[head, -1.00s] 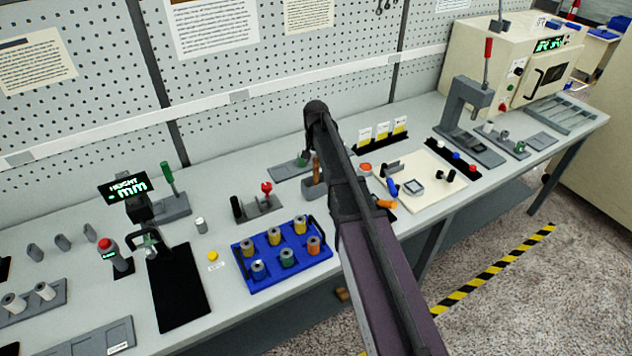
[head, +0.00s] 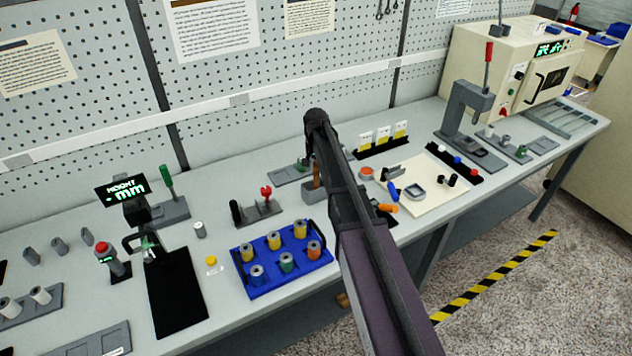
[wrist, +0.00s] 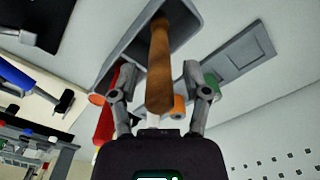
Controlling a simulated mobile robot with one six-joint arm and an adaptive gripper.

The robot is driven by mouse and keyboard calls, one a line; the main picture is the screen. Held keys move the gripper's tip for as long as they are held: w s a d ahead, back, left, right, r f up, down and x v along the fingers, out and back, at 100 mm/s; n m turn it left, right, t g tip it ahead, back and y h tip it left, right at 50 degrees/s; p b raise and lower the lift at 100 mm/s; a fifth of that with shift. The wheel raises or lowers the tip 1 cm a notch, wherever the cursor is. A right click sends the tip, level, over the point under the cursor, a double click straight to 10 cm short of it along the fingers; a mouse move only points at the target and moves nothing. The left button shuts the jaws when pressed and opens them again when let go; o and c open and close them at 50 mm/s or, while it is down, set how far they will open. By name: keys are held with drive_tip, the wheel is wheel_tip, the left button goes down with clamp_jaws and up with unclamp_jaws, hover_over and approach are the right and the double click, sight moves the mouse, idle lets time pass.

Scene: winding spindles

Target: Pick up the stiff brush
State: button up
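The stiff brush shows as a brown wooden handle (wrist: 160,65) in the wrist view. It stands in a grey holder (wrist: 110,72), which hides its bristle end. In the head view a short piece of the brown handle (head: 317,172) shows just left of my arm, above the holder (head: 312,195). My gripper (wrist: 157,85) is open in the wrist view, one finger on each side of the handle, with visible gaps between. In the head view my arm hides most of the gripper.
A blue tray (head: 272,282) with several spools lies in front of the holder. A stand with a red-topped part (head: 264,207) is to its left. A cream board (head: 436,199) with small tools lies to the right. A pegboard wall (head: 240,70) rises behind.

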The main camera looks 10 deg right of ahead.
clamp_jaws()
drive_tip(key=shift+r, duration=0.15)
wheel_tip(320, 180, up, 10)
drive_tip(key=p, duration=1)
idle(0.8)
drive_tip(key=shift+s+d+r+p, duration=0.15)
drive_tip(key=shift+d+r+p, duration=0.05)
drive_tip(key=shift+r+p, duration=0.45)
drive_tip(key=shift+s+d+r+p, duration=0.15)
drive_tip(key=shift+s+r+p, duration=0.05)
drive_tip(key=shift+r+p, duration=0.4)
drive_tip(key=shift+s+d+r+p, duration=0.15)
drive_tip(key=shift+d+r+p, duration=0.05)
drive_tip(key=shift+r+p, duration=0.45)
drive_tip(key=shift+a+f, duration=0.15)
